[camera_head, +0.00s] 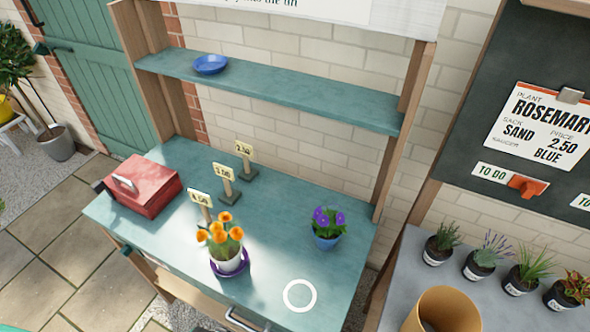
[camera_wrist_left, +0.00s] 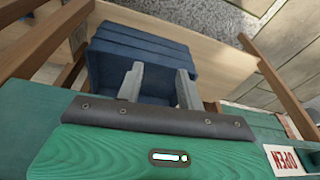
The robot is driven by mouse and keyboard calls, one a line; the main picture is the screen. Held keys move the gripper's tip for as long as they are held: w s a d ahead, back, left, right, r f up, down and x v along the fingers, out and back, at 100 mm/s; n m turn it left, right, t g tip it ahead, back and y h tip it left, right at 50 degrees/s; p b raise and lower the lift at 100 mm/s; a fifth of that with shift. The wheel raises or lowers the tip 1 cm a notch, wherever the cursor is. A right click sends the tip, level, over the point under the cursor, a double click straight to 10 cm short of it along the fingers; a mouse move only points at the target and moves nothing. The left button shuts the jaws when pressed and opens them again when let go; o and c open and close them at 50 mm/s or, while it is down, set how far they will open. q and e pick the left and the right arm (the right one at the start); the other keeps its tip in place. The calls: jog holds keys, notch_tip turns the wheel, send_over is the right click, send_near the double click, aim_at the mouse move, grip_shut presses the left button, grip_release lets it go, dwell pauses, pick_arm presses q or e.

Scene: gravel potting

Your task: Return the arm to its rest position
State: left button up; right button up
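In the left wrist view, my left gripper (camera_wrist_left: 159,84) shows as two grey fingers standing apart, with nothing seen held between them. Behind the fingers is a dark blue box-like thing (camera_wrist_left: 140,45); I cannot tell how far away it is. A green wooden panel (camera_wrist_left: 110,150) with a dark screwed strip (camera_wrist_left: 155,117) fills the bottom of this view. Neither gripper shows in the head view, and my right gripper is in neither view.
A teal bench (camera_head: 300,215) holds a red box (camera_head: 145,190), price tags, orange flowers on a purple saucer (camera_head: 232,270) and a purple-flowered pot (camera_head: 326,240). A blue saucer (camera_head: 210,65) sits on the shelf. Several potted plants and a tan pot (camera_head: 440,312) stand at right.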

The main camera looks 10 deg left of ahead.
pick_arm(q)
jog(key=s+a+f, duration=0.1)
jog(key=s+f, duration=0.3)
jog(key=f, duration=0.4)
jog(key=s+f, duration=0.3)
jog(key=f, duration=0.6)
jog(key=s+a+f+g+b, duration=0.1)
jog(key=s+a+f, duration=0.1)
jog(key=s+f, duration=0.9)
jog(key=s, duration=0.3)
jog(key=shift+a+f+g+b, duration=0.15)
jog(key=shift+a+g+b, duration=0.15)
jog(key=shift+a+b, duration=0.1)
